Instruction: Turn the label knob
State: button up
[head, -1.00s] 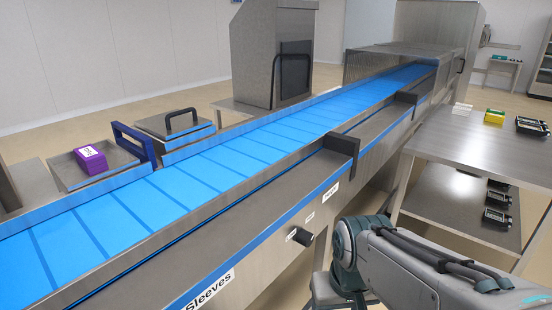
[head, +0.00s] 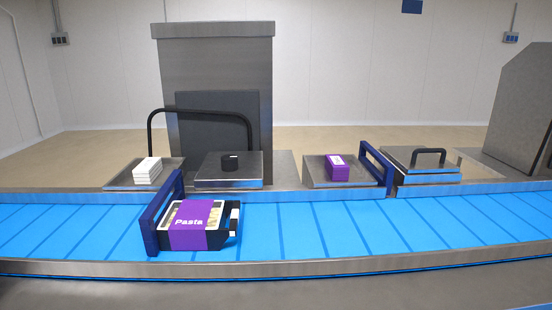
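My gripper is not in view. The conveyor's front face with its lettering is out of view.
The blue conveyor belt (head: 290,225) runs across the view. Behind it are a white stack (head: 147,170), a purple stack (head: 337,168), a second blue gate (head: 376,166), a handled metal lid (head: 419,171) and a tall metal housing (head: 214,65). The belt's right side is clear.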

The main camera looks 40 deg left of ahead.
aim_at(229, 163)
jog(key=u, duration=1.2)
jog(key=k, duration=1.35)
jog(key=u, duration=0.55)
jog(key=i, duration=1.55)
jog(key=z, duration=0.5)
